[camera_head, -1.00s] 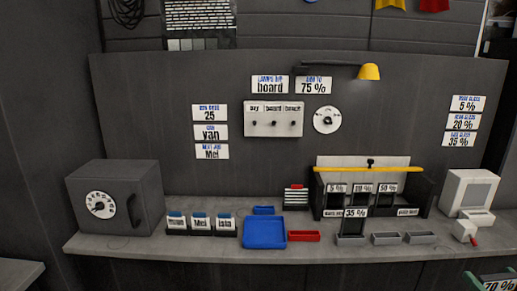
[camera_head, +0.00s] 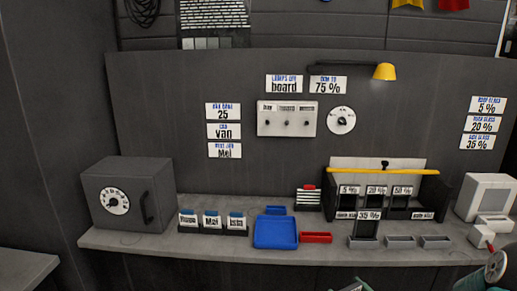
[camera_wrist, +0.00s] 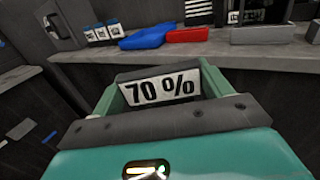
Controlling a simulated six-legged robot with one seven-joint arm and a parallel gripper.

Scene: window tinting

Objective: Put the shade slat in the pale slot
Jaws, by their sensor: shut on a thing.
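A dark slat with a white "70 %" label (camera_wrist: 160,88) is held upright between the green fingers of my gripper (camera_wrist: 161,78) in the wrist view. The gripper is shut on it, in front of the bench edge. On the bench, a dark slat labelled "35 %" (camera_head: 369,216) stands in the left of three grey front slots. The middle slot (camera_head: 400,242) and right slot (camera_head: 436,242) look empty. Small labels above the slots are too blurred to read. In the head view the 70 % slat does not show.
A black rack (camera_head: 428,190) behind the slots holds 5 %, 20 % and 50 % slats. A blue tray (camera_head: 275,232) and a red tray (camera_head: 316,237) lie to the left. A grey box with a dial (camera_head: 127,195) stands far left, a white device (camera_head: 484,195) far right.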

